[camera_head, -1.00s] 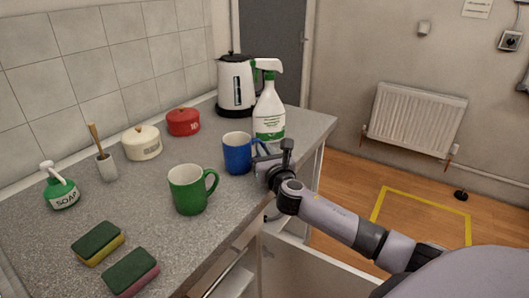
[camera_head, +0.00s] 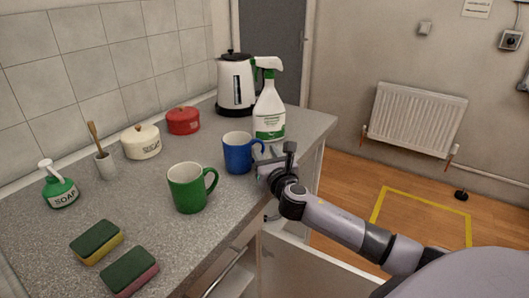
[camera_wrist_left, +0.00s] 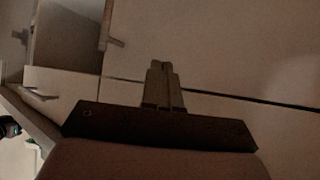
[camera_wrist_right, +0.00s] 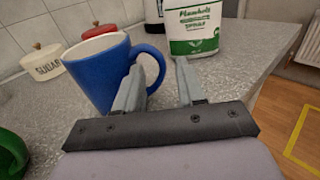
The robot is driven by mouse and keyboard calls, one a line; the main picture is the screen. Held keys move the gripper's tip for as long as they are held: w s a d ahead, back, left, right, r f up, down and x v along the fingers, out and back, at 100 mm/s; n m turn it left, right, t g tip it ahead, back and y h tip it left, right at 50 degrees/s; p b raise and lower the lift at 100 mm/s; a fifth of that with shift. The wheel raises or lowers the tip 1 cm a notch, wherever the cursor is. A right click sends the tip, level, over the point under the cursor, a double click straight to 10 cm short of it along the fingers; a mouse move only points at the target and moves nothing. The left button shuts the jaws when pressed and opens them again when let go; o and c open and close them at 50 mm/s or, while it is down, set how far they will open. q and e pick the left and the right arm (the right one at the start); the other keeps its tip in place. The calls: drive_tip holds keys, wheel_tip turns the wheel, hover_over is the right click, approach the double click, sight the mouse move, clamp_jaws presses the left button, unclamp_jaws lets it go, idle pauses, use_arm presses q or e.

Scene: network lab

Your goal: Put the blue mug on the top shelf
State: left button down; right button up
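The blue mug (camera_head: 237,153) stands upright on the grey counter, its handle facing my right gripper. In the right wrist view the mug (camera_wrist_right: 98,75) is at the left. My right gripper (camera_wrist_right: 160,75) is open, with its fingers apart at the handle side. The left finger overlaps the handle in the picture, and part of the handle shows between the fingers; I cannot tell whether they touch. In the head view my right gripper (camera_head: 272,165) is beside the mug. My left gripper (camera_wrist_left: 163,68) has its fingers together, with nothing seen between them. No shelf can be made out.
A green mug (camera_head: 188,188) stands nearer on the counter (camera_head: 150,215). A spray bottle (camera_head: 269,115) and kettle (camera_head: 236,85) stand behind the blue mug. A red pot (camera_head: 183,121), sugar pot (camera_head: 141,142), soap bottle (camera_head: 60,187) and two sponges are farther left.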

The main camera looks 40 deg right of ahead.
drive_tip(key=v, duration=0.5)
drive_tip(key=shift+d+r, duration=0.1)
drive_tip(key=shift+d, duration=0.05)
drive_tip(key=shift+s, duration=0.25)
drive_tip(key=shift+c, duration=1.3)
drive_tip(key=b, duration=0.5)
drive_tip(key=a+f+h+b, duration=0.1)
drive_tip(key=b, duration=0.4)
drive_tip(key=shift+w+f+m, duration=0.15)
drive_tip(key=shift+w+m, duration=0.15)
drive_tip(key=shift+m, duration=0.1)
drive_tip(key=shift+w+d+r, duration=0.2)
drive_tip(key=shift+w+r, duration=0.05)
drive_tip(key=shift+w, duration=0.45)
drive_tip(key=shift+r+x, duration=0.15)
drive_tip(key=shift+x, duration=1.25)
drive_tip(key=shift+r+x, duration=0.1)
drive_tip(key=shift+x, duration=1.35)
drive_tip(key=shift+s+d, duration=0.1)
drive_tip(key=shift+d, duration=0.05)
drive_tip(key=shift+r, duration=0.1)
clamp_jaws()
